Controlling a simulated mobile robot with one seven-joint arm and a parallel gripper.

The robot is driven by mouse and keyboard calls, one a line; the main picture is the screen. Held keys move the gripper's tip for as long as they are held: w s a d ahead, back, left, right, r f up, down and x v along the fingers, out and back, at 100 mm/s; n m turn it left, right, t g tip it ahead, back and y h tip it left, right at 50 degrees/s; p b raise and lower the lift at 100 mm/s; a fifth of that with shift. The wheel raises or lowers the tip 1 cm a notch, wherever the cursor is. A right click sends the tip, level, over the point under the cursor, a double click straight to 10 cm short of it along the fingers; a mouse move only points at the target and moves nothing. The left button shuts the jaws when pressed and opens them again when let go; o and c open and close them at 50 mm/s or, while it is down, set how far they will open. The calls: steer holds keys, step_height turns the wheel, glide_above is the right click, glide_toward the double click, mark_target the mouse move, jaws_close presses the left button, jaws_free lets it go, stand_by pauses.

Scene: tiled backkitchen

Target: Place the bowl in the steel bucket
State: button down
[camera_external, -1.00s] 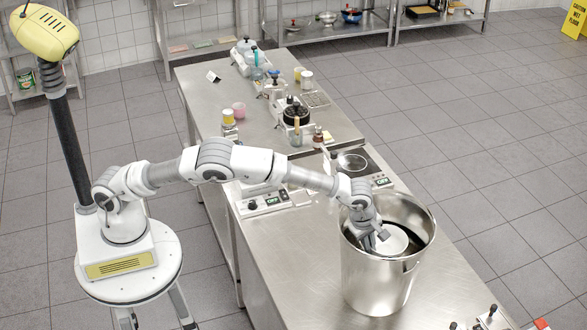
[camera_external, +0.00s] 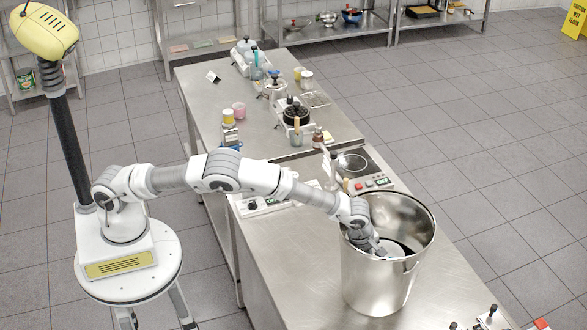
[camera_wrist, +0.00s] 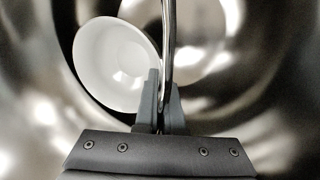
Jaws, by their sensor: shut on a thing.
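The steel bucket (camera_external: 375,285) stands upright on the steel counter, its mouth open upward. My gripper (camera_external: 378,250) reaches over the left rim into its mouth. The white bowl (camera_wrist: 110,65) shows tilted beside the left finger, inside the shiny bucket wall (camera_wrist: 275,70). Outside, only a small white part of the bowl (camera_external: 392,246) shows beside the fingers. The bowl's underside and whether it touches the bucket are hidden. A pale shape right of the fingers may be a reflection.
A hot plate (camera_external: 352,163) and a control box (camera_external: 262,203) stand behind the bucket. Several bottles and devices crowd the far counter (camera_external: 200,95). Small items with knobs (camera_external: 490,315) lie at the front right. The counter left of the bucket is clear.

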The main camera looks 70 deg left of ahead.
steer(key=shift+f+b, duration=0.25)
steer(key=shift+b, duration=0.05)
steer(key=c, duration=1)
jaws_free()
steer(key=shift+r+p, duration=0.5)
steer(key=shift+p, duration=0.1)
steer(key=b+v, duration=0.1)
steer(key=v, duration=1.1)
steer(key=shift+r, duration=0.15)
steer(key=shift+b, duration=0.3)
